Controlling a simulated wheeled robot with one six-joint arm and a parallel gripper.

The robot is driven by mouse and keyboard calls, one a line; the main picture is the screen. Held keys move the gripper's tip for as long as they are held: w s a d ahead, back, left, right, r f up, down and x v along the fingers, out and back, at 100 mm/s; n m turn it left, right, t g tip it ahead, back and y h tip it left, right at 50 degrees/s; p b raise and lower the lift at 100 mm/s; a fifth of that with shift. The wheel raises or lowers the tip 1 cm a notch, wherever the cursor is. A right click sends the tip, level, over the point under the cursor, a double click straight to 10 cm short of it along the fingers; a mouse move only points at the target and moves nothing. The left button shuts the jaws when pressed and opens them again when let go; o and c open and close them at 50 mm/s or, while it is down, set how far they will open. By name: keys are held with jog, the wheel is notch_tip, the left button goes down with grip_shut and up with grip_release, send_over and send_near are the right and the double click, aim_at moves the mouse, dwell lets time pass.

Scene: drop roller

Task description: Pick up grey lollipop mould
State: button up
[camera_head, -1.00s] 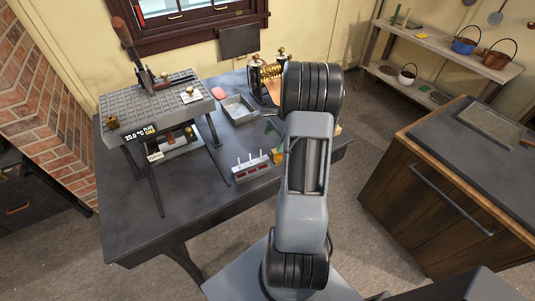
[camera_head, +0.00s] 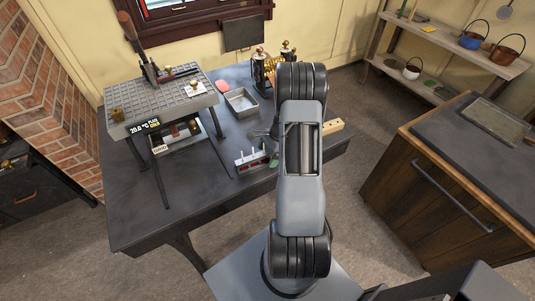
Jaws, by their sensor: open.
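The grey lollipop mould (camera_head: 247,166) is a small block with several white sticks standing up from it. It lies on the dark table (camera_head: 190,203), right of the grid-topped stand. My arm hides part of the gripper and the table to the right of the mould.
The grid-topped stand (camera_head: 155,101) is left of the mould. A shallow metal tray (camera_head: 241,101) and the brass roller machine (camera_head: 266,67) are behind. The table's front left is clear.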

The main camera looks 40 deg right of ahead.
jog(key=shift+c, duration=0.3)
jog(key=c, duration=1.2)
